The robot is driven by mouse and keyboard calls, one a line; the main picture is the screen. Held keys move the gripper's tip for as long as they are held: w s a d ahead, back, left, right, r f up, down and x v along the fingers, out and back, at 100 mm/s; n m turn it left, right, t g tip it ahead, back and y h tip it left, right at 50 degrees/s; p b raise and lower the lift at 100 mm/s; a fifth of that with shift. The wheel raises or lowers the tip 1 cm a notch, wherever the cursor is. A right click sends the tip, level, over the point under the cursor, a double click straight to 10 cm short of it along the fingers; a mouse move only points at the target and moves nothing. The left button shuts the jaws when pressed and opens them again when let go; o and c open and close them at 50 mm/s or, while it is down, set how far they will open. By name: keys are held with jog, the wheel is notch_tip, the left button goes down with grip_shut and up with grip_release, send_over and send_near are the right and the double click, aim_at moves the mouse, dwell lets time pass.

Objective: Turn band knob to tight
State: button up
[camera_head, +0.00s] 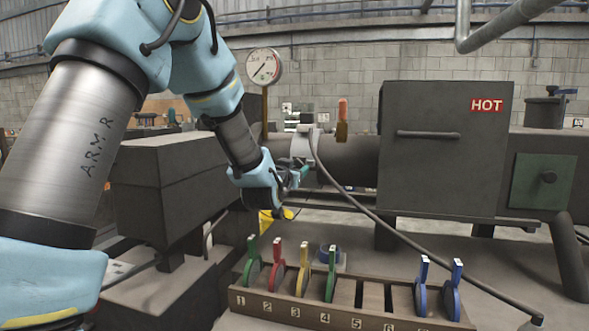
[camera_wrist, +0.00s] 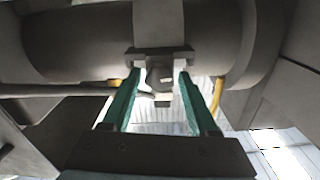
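A light grey band (camera_head: 301,148) wraps the dark horizontal tube (camera_head: 350,158) in the head view. In the wrist view the band (camera_wrist: 158,22) crosses the tube (camera_wrist: 88,42) at the top. A small dark knob with a pale end (camera_wrist: 160,78) hangs from a block under the band. My gripper (camera_wrist: 158,82) reaches toward it with two green fingers, one on each side of the knob. Gaps show between the fingers and the knob, so it looks open. In the head view my gripper (camera_head: 297,177) is just below the band; the knob is hard to make out there.
A dial gauge (camera_head: 264,67) stands behind the tube. A dark box with a HOT label (camera_head: 440,165) is at the right. A dark cable (camera_head: 352,200) runs down from the band. A numbered rack (camera_head: 285,305) with several coloured levers stands in front.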

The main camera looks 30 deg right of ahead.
grip_shut()
jog(key=shift+m+b, duration=0.8)
jog(key=shift+b, duration=0.15)
jog(key=shift+o, duration=1.2)
grip_release()
jog(key=b+v, duration=0.2)
jog(key=v, duration=0.8)
jog(key=shift+s+a+b, duration=0.3)
jog(key=shift+b, duration=0.05)
